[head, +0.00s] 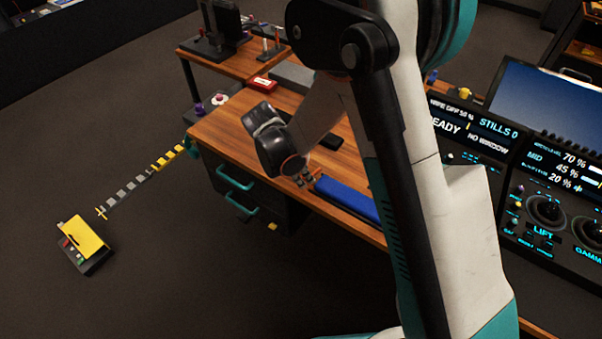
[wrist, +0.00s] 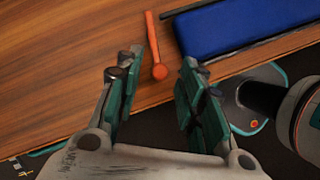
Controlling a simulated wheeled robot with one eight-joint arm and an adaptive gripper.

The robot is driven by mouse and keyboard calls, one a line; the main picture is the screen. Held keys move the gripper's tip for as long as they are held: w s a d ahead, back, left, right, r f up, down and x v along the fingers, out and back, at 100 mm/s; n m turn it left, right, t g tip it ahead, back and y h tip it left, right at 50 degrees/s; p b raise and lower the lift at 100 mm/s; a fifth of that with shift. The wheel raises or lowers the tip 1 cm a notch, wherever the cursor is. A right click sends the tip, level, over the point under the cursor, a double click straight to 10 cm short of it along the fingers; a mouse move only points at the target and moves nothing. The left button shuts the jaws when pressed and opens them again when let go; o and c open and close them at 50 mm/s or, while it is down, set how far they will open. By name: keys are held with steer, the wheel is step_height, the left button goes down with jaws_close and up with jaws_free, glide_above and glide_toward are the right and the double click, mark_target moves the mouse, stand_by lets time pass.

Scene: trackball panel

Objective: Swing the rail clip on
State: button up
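An orange-red lever-like piece (wrist: 152,38) with a round end lies on the wooden desk top near its front edge in the wrist view. It looks like the rail clip, but I cannot tell for sure. My gripper (wrist: 157,66) is open, with its teal-padded fingers apart and nothing between them touching. The round end shows in the gap between the fingertips. In the head view my gripper (head: 304,177) is over the desk's front edge, left of a blue pad. The clip cannot be made out clearly there.
The blue pad (wrist: 250,24) lies right of the piece, with a dark bar along its far side. It also shows in the head view (head: 346,199). Drawers with teal handles (head: 235,180) are under the desk. A yellow-topped box (head: 85,243) stands on the floor at left.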

jaws_close()
steer(key=shift+s+d+n+t+b, duration=0.4)
steer(key=shift+s+d+n, duration=0.15)
steer(key=shift+n, duration=0.55)
jaws_free()
steer(key=shift+r+y, duration=0.1)
steer(key=shift+y, duration=0.2)
